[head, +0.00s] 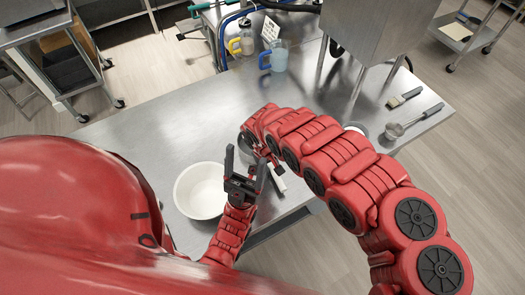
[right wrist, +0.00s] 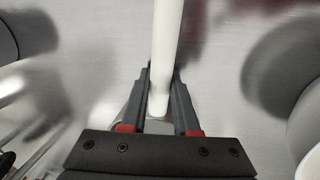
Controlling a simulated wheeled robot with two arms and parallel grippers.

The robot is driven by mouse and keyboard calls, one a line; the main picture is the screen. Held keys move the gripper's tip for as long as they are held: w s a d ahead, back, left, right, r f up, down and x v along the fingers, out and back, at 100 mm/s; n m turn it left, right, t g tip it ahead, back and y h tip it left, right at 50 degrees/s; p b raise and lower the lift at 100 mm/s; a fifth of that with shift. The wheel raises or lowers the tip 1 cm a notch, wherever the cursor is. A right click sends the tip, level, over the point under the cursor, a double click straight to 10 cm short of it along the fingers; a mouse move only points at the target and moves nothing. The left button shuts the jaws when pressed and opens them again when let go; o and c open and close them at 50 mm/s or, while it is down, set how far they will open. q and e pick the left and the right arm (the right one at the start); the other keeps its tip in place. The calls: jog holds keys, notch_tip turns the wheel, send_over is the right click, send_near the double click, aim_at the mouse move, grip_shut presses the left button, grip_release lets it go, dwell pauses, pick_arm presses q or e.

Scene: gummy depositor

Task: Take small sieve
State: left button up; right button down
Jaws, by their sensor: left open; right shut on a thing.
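The small sieve (head: 394,130) lies at the right end of the steel table, its dark handle pointing up and right. Both grippers are well to its left. My right gripper (right wrist: 161,78) is shut on a white handle (right wrist: 167,45), which also shows in the head view (head: 278,181) near the table's front edge. The far end of this tool is hidden or blurred. My left gripper (head: 245,166) is open and empty, with its fingers up, between the white bowl (head: 180,193) and the right gripper.
A brush (head: 405,97) lies behind the sieve. A small round container (head: 356,128) is partly hidden by my right arm. The metal machine (head: 375,35) stands at the back. Jugs with blue (head: 278,58) and yellow (head: 246,43) handles stand farther back. The table's left part is clear.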

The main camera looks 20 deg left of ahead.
dwell(0.8)
notch_tip(320, 180, up, 10)
jog(key=p, duration=0.7)
jog(key=c, duration=1.2)
grip_release()
jog(key=shift+c, duration=0.2)
grip_shut()
